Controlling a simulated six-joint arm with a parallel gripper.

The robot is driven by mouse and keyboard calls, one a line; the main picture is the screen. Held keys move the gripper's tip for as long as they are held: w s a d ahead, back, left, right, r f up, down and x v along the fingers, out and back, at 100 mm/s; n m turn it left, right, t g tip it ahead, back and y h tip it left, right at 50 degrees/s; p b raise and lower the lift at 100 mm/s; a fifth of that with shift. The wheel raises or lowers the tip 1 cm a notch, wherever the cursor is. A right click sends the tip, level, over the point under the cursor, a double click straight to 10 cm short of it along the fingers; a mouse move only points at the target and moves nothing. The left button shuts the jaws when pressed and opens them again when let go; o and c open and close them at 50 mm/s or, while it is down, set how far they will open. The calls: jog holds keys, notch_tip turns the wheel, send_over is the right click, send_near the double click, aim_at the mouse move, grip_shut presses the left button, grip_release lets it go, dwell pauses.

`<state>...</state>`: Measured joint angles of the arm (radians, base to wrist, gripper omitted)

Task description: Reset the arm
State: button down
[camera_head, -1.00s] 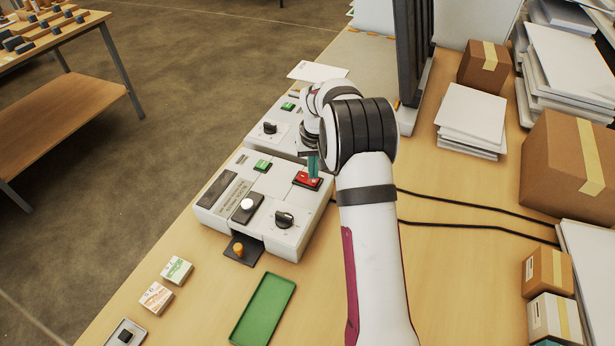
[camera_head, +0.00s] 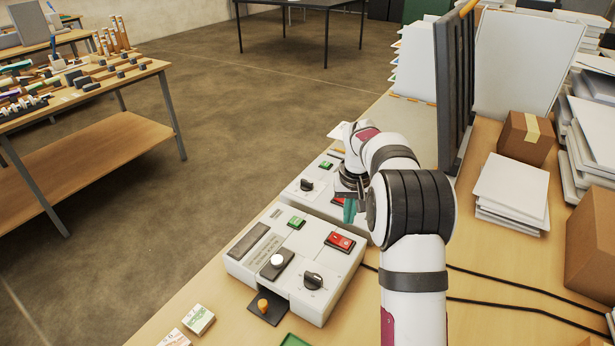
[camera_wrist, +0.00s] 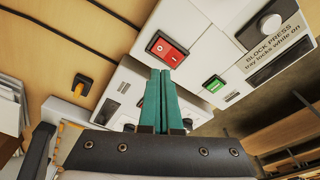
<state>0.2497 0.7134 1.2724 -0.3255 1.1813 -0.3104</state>
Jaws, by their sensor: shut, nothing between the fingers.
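My gripper (camera_head: 349,211) has teal fingers that are shut together and empty. In the head view it hangs above the white machine, near the gap between its front and rear units, clear of the red switch (camera_head: 340,242). In the wrist view the closed fingertips (camera_wrist: 165,75) point toward the red rocker switch (camera_wrist: 166,48), with the green button (camera_wrist: 214,84) to the right. The front unit (camera_head: 330,270) carries a black knob (camera_head: 313,281), a white button (camera_head: 278,260) and a green button (camera_head: 296,222). My arm partly hides the rear unit (camera_head: 308,197).
Black cables (camera_head: 510,303) run across the table to the right. Paper stacks (camera_head: 510,187) and cardboard boxes (camera_head: 524,138) stand at the right. A dark upright panel (camera_head: 455,90) stands behind my arm. Small cartons (camera_head: 198,319) lie at the front left.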

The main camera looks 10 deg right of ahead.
jog(key=s+a+r+m, duration=0.1)
jog(key=s+a+r, duration=0.3)
jog(key=s, duration=0.3)
jog(key=s+a+r, duration=0.4)
jog(key=s+a, duration=0.1)
jog(key=s, duration=0.1)
jog(key=s+a+f+g+y, duration=0.1)
jog(key=s+a, duration=0.2)
jog(key=s, duration=0.9)
jog(key=s+a+f+m+g+y, duration=0.1)
jog(key=s+a, duration=0.3)
jog(key=s, duration=0.8)
jog(key=shift+s+a+m, duration=0.2)
jog(key=shift+s+m, duration=0.1)
jog(key=shift+s, duration=0.05)
